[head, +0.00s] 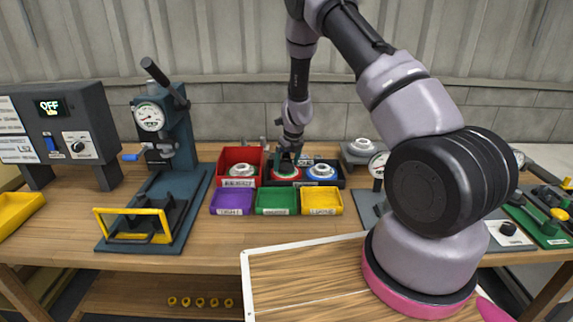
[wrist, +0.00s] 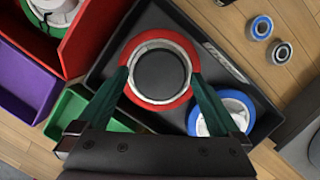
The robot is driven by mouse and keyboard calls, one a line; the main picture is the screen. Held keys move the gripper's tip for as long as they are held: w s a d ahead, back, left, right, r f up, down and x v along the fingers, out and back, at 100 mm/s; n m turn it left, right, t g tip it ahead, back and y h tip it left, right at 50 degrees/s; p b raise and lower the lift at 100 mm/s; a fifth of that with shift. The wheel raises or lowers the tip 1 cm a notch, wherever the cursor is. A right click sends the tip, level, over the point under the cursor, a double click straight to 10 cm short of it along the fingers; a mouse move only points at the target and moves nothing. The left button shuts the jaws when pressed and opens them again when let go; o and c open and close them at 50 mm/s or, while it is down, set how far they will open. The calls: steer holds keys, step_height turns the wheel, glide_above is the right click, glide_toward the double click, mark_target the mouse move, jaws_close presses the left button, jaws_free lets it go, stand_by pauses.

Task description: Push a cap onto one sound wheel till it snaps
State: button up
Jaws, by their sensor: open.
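A red-rimmed wheel (wrist: 160,100) with a white inner ring and a dark round middle sits in the black tray (wrist: 225,62). A blue-rimmed wheel (wrist: 238,106) with a white centre lies beside it; both also show in the head view, red (head: 284,176) and blue (head: 322,172). My gripper (wrist: 158,82) is open over the red-rimmed wheel, one green finger at each side of its rim. I cannot tell whether the fingers touch it. In the head view my gripper (head: 287,157) is above the tray. I cannot tell any cap for certain.
A red bin (head: 255,158) holding white round parts stands left of the tray. Purple (head: 231,203), green (head: 276,203) and yellow (head: 322,203) bins stand in front. A press with a dial (head: 150,117) is at left. Two small bearings (wrist: 262,27) lie beyond the tray.

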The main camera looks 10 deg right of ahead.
steer(key=v, duration=1)
steer(key=shift+r, duration=0.25)
steer(key=s+r+n+t+y, duration=0.1)
steer(key=s+r+n, duration=0.5)
steer(key=r, duration=0.6)
steer(key=s+r+n+t+y, duration=0.1)
steer(key=s+r+n, duration=0.5)
steer(key=r, duration=0.7)
steer(key=s+d+r+n, duration=0.1)
steer(key=s+r+n, duration=0.2)
steer(key=s+n, duration=0.2)
steer(key=s+d+r+n+t, duration=0.1)
steer(key=s+n, duration=0.4)
steer(key=s, duration=0.5)
steer(key=s+d+r+n+t+h, duration=0.1)
steer(key=s+d+r+n, duration=0.1)
steer(key=s+r+n, duration=0.3)
steer(key=shift+s+d+r+n, duration=0.3)
steer(key=shift+s+r, duration=0.05)
steer(key=shift+s, duration=0.8)
